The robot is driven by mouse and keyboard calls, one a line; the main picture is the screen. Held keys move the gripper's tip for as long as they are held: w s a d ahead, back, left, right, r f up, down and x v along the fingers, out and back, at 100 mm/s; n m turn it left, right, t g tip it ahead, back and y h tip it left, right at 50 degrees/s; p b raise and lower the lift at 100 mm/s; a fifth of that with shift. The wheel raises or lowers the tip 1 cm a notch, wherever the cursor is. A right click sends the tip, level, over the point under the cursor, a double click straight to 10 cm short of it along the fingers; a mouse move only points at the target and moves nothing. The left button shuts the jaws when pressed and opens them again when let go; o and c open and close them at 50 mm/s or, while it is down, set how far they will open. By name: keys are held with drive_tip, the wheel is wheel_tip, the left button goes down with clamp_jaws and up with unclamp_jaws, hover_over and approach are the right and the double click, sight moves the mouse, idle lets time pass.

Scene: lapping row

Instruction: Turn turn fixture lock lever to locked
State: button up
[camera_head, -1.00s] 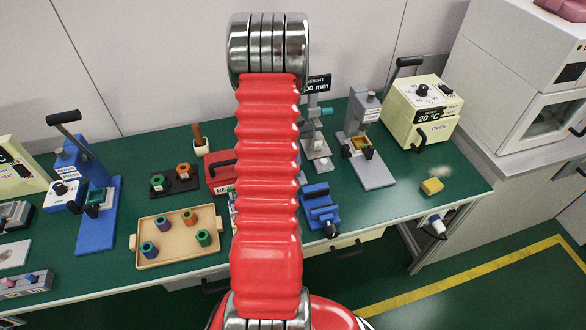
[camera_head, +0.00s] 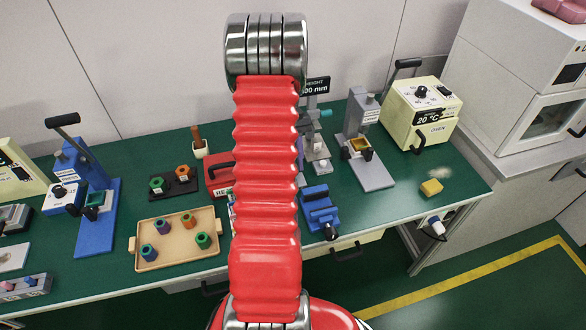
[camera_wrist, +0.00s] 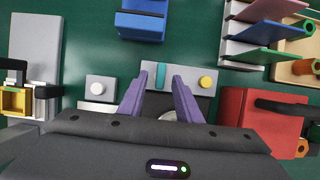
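In the wrist view, a teal lever (camera_wrist: 160,75) stands on a grey fixture plate (camera_wrist: 184,74) beside a round yellow button (camera_wrist: 206,82). The lever points roughly up the picture; no lock marking is readable.
A grey press (camera_head: 370,150) and cream oven (camera_head: 422,112) stand to the right. A blue vise (camera_head: 320,212) is at the front edge.

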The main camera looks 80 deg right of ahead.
drive_tip(key=v, duration=1.1)
drive_tip(key=shift+r, duration=0.2)
drive_tip(key=shift+d, duration=0.1)
drive_tip(key=w+a+r+n+t+h, duration=0.1)
drive_tip(key=w+a+r+h, duration=0.1)
drive_tip(key=w+a, duration=0.5)
drive_tip(key=w+a+r+n+t+h, duration=0.15)
drive_tip(key=w+a, duration=0.25)
drive_tip(key=a, duration=0.6)
drive_tip(key=w+a+r+n+h, duration=0.1)
drive_tip(key=w+a+r, duration=0.1)
drive_tip(key=w+a, duration=0.5)
drive_tip(key=s+a+r+n+t, duration=0.1)
drive_tip(key=a+r+n+t, duration=0.1)
drive_tip(key=a, duration=1.2)
drive_tip(key=a+r+n+t, duration=0.3)
drive_tip(key=a+r+n, duration=0.2)
drive_tip(key=a, duration=1)
drive_tip(key=shift+s+r+n, duration=0.3)
drive_tip(key=shift+s+n, duration=0.1)
drive_tip(key=shift+n, duration=0.35)
